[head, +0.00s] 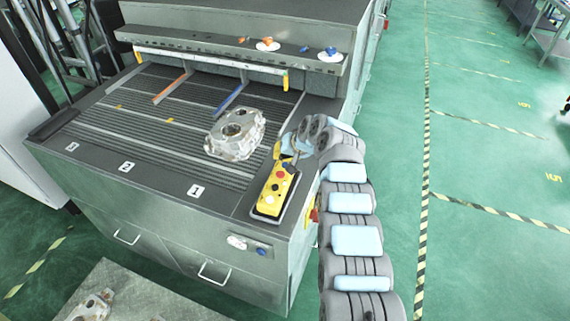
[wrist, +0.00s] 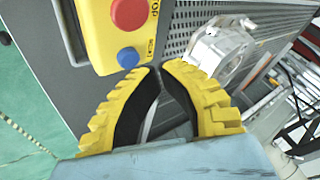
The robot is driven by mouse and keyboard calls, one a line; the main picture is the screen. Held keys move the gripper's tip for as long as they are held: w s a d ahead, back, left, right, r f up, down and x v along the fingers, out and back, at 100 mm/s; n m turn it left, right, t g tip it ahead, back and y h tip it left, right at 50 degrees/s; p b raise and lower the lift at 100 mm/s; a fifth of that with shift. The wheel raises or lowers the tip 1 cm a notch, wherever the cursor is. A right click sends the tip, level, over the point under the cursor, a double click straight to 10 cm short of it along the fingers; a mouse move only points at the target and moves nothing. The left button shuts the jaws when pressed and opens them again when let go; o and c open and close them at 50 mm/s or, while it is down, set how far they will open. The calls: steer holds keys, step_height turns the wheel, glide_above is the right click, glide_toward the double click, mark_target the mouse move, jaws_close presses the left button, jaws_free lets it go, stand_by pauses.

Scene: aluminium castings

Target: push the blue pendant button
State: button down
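The yellow pendant (head: 268,203) lies on the right front part of the machine top. In the wrist view the pendant (wrist: 97,38) shows a red button (wrist: 129,12) and, below it near the pendant's end, the blue button (wrist: 128,57). I cannot make out the blue button in the head view. My gripper (wrist: 160,68) has yellow ribbed fingers with black pads, their tips drawn together and nothing between them. In the wrist picture the tips are just right of and slightly below the blue button, apart from it. In the head view the gripper is small, at the pendant's far end.
An aluminium casting (head: 235,134) lies on the slatted bed left of the pendant; it also shows in the wrist view (wrist: 222,50). An orange divider (head: 172,87) and a blue divider (head: 231,92) stand behind it. The left of the bed is clear.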

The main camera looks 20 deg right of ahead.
mark_target(282, 165)
steer(key=shift+f+b, duration=0.35)
steer(key=shift+f, duration=0.05)
steer(key=shift+f+b, duration=0.35)
steer(key=shift+f, duration=0.1)
stand_by(0.8)
stand_by(0.4)
steer(key=shift+r+p, duration=0.4)
steer(key=shift+r, duration=0.45)
steer(key=shift+r+p, duration=0.8)
steer(key=shift+r, duration=1.75)
